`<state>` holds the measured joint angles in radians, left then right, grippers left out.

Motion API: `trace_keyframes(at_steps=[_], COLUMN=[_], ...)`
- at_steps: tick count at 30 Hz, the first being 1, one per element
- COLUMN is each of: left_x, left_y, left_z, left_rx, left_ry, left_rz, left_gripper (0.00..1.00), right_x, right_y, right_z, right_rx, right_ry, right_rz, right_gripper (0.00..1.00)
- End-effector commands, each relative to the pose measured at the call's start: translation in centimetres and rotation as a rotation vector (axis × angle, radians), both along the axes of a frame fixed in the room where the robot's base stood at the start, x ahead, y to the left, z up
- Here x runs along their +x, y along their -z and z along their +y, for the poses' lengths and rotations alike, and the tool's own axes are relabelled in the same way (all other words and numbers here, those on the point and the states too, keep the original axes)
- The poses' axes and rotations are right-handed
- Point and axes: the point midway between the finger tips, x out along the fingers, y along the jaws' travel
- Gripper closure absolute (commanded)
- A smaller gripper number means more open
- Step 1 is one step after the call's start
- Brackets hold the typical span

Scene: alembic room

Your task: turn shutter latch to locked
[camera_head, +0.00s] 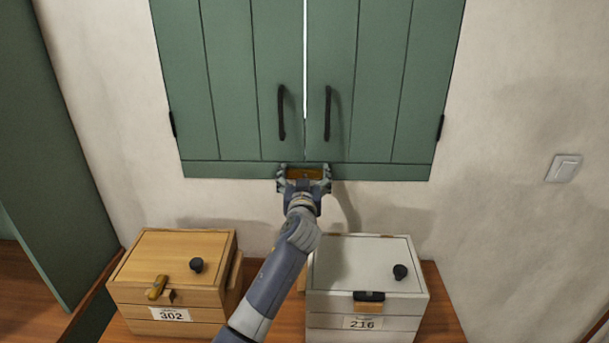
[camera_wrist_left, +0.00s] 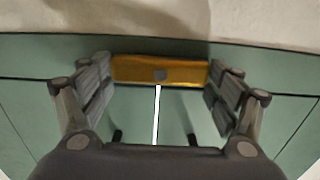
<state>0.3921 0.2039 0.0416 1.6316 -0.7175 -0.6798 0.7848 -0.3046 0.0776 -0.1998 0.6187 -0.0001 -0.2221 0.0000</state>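Green double shutters (camera_head: 230,80) are closed on the wall, with a thin bright gap between the leaves. A brass latch bar (camera_wrist_left: 160,70) lies horizontally across the bottom of that gap, with a grey pivot at its middle. In the head view the latch (camera_head: 305,174) is partly hidden by my left gripper (camera_head: 304,180). In the left wrist view, my left gripper (camera_wrist_left: 158,85) is wide open, with one finger at each end of the bar. I cannot tell whether the fingers touch it. My right gripper is not in view.
Two dark handles (camera_head: 282,112) (camera_head: 327,112) hang above the latch. Below stand a wooden box (camera_head: 190,245) marked 302 and a white box (camera_head: 350,255) marked 216. A light switch (camera_head: 564,168) is on the right wall. A green panel (camera_head: 40,140) stands left.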

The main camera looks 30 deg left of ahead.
Motion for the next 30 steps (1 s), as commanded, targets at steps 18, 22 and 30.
trace_keyframes(at_steps=[18,22,30], left_x=[0.10,0.14,0.23], left_y=[-0.07,-0.08,-0.06], left_z=[-0.18,-0.23,-0.36], left_rx=[0.158,0.254,0.475], left_ry=[0.002,0.002,0.002], left_rz=[0.095,0.154,0.289], left_gripper=[0.41,0.41,0.41], right_x=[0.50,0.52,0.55], right_y=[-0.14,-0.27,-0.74], right_z=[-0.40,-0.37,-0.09], right_rx=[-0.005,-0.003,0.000], right_ry=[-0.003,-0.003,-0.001], right_rz=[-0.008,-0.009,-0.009], right_gripper=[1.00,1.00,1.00])
